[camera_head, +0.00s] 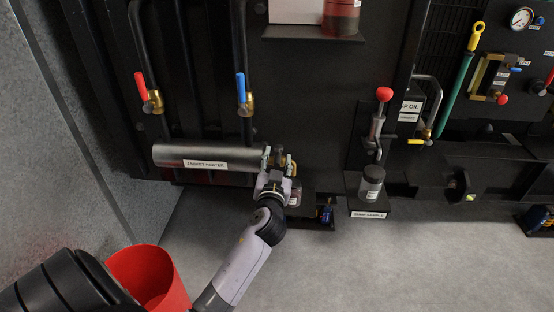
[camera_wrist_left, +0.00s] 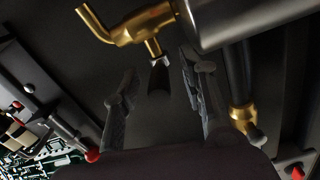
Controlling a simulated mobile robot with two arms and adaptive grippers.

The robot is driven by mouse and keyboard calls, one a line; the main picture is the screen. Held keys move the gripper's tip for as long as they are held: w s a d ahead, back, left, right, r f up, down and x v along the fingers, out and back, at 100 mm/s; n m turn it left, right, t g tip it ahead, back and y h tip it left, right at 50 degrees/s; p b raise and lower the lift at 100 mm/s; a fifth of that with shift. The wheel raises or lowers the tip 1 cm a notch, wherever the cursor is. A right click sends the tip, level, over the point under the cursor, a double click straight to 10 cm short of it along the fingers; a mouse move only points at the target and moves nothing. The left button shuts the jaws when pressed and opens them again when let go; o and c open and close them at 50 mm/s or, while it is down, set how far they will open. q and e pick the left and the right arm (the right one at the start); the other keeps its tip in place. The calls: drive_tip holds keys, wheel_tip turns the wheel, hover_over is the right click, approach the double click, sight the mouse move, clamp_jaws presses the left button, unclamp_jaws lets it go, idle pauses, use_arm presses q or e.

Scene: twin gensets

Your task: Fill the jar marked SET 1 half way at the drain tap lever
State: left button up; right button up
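A brass drain tap (camera_wrist_left: 128,27) hangs at the end of the grey jacket heater cylinder (camera_head: 205,158). Its dark lever (camera_wrist_left: 158,78) points down in the left wrist view. My left gripper (camera_head: 278,157) is open at the tap, with one finger on each side of the lever; I cannot tell whether either finger touches it. A jar with a white label (camera_head: 294,196) stands just behind and below my left gripper, partly hidden by it. Its marking and its fill level are too small to read. My right gripper is not in view.
A second dark-lidded jar (camera_head: 371,184) stands on the sump sample shelf (camera_head: 368,208), under a red-knobbed pump (camera_head: 383,98). Red (camera_head: 141,87) and blue (camera_head: 241,88) valve levers are above the heater. A red bucket (camera_head: 150,272) stands at lower left.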

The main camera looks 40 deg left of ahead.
use_arm(q)
drive_tip(key=v, duration=1.1)
drive_tip(key=shift+s, duration=0.3)
drive_tip(key=shift+d, duration=0.15)
